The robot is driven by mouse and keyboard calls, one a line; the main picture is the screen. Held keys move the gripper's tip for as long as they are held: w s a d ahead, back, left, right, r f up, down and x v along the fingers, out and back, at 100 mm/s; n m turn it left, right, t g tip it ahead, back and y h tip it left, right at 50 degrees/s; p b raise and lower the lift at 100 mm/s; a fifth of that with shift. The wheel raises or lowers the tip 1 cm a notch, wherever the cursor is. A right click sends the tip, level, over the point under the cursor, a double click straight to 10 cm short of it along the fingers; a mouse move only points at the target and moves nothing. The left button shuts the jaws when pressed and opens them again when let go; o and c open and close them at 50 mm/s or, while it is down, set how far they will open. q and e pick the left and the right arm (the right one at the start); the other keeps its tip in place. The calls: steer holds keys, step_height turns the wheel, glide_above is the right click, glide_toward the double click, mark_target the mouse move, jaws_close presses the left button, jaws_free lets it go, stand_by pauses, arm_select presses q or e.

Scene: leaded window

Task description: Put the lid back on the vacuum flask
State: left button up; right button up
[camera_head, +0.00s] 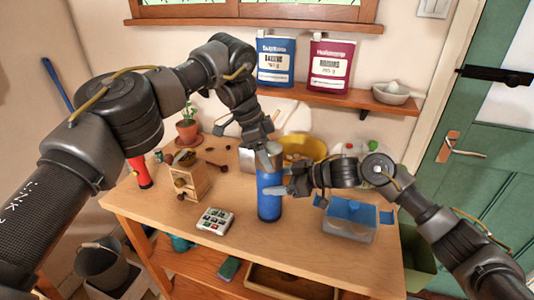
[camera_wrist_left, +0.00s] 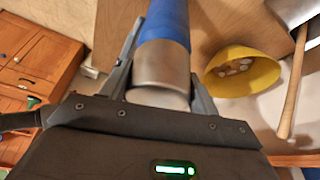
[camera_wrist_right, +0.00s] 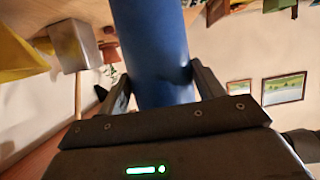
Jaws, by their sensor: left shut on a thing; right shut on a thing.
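The vacuum flask (camera_head: 268,201) stands upright on the table, a blue cylinder near the front middle. The silver lid (camera_head: 268,150) is at its top, in line with the body. In the left wrist view the lid (camera_wrist_left: 160,68) meets the blue body (camera_wrist_left: 166,20) with no clear gap; I cannot tell whether it is screwed tight. My left gripper (camera_head: 266,162) is shut on the lid from above, with a finger on either side. My right gripper (camera_head: 284,190) is shut on the blue body from the right; the right wrist view shows the body (camera_wrist_right: 153,55) between its fingers.
A wooden coffee grinder (camera_head: 190,182) and a keypad-like box (camera_head: 215,221) are to the left of the flask. A blue-lidded container (camera_head: 350,218) is close on the right, under my right arm. A yellow bowl (camera_head: 303,147) is behind. The table front is clear.

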arm_select(q)
steer(key=shift+w+d+m, duration=0.15)
steer(key=shift+m, duration=0.55)
steer(key=shift+r, duration=0.1)
steer(key=o, duration=1)
steer(key=shift+c, duration=0.2)
steer(key=shift+r, duration=2.25)
steer(key=shift+o, duration=0.5)
steer(key=o, duration=0.3)
